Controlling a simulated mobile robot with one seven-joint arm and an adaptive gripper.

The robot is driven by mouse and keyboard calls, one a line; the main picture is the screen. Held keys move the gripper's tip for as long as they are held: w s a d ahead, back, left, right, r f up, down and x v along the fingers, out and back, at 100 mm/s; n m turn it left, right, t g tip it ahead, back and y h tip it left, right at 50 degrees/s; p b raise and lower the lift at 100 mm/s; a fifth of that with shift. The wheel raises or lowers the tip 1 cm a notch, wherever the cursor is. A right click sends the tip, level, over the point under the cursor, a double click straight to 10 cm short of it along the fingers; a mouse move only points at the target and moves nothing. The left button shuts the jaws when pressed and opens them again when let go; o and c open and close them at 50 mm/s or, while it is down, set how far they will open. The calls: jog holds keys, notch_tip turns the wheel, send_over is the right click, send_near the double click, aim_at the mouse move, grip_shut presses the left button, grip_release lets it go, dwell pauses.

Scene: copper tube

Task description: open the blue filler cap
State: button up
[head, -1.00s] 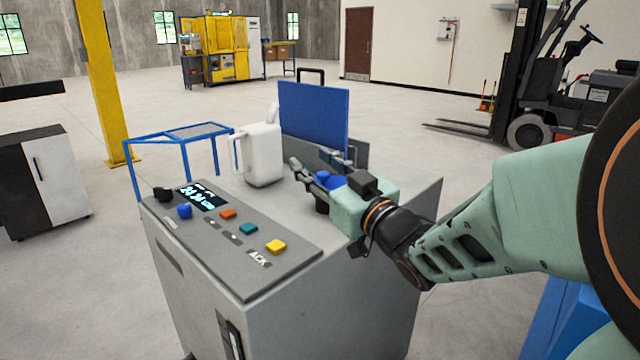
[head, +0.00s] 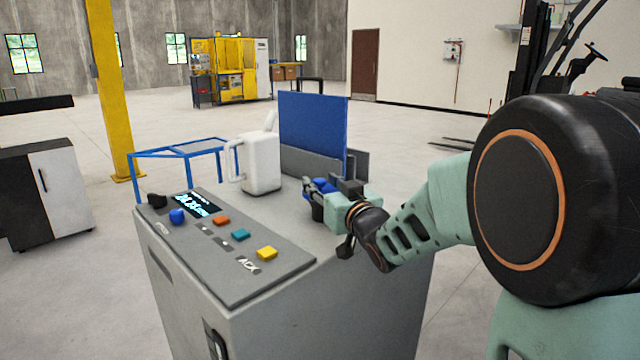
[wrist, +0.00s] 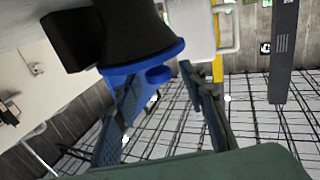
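The blue filler cap (head: 323,187) sits on a dark neck at the right part of the grey console top. In the wrist view the blue cap (wrist: 140,66) shows as a wide rim with a small round knob, on the black neck (wrist: 137,30), with the picture upside down. My gripper (head: 314,184) is at the cap. In the wrist view my gripper's (wrist: 157,76) two fingers stand apart, one on each side of the cap's knob, tips near the rim. I cannot tell whether they touch it.
A white jug (head: 262,163) stands on the console to the left of the cap. A blue panel (head: 313,130) rises behind the cap. The sloped control panel (head: 235,265) with coloured buttons lies in front. A blue frame rack (head: 178,152) is behind left.

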jog(key=shift+x, duration=0.95)
grip_shut()
